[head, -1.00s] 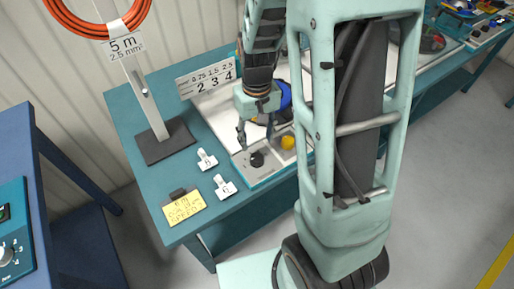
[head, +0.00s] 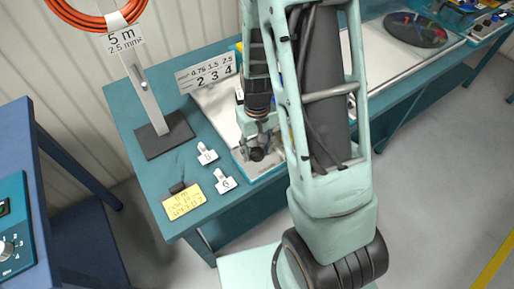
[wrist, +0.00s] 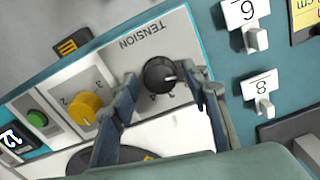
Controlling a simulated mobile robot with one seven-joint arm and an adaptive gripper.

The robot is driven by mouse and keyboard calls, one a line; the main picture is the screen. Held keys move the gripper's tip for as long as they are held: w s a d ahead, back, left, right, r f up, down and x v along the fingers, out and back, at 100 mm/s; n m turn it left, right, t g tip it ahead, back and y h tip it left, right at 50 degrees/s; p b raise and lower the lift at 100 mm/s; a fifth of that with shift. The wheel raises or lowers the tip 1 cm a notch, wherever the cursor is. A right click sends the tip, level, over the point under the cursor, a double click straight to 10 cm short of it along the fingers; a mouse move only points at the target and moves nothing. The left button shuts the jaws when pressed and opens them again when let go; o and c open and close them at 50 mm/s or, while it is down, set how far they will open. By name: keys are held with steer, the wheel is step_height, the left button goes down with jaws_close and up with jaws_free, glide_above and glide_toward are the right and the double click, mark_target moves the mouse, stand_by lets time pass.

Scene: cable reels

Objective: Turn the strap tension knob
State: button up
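The black strap tension knob (wrist: 160,74) sits on a grey panel (wrist: 188,40) marked TENSION, with a white pointer mark toward the right in the wrist view. In the head view the knob (head: 256,155) shows just below my gripper. My gripper (wrist: 166,78) is open, with one finger on each side of the knob. A small gap shows between the knob and each fingertip; I cannot tell how far down the fingers reach. A yellow knob (wrist: 85,108) with numbers beside it sits left of the tension knob in the wrist view.
A green button (wrist: 37,118) lies beyond the yellow knob. White numbered tags (head: 224,181) and a yellow note (head: 184,202) lie on the teal table (head: 135,105). A cable stand (head: 165,136) and a number sign (head: 207,74) stand behind. My arm hides part of the bench.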

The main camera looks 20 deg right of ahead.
steer(key=c, duration=0.9)
steer(key=shift+m, duration=0.4)
steer(key=m, duration=0.3)
steer(key=shift+m, duration=2)
steer(key=o, duration=1.1)
steer(key=shift+r, duration=0.1)
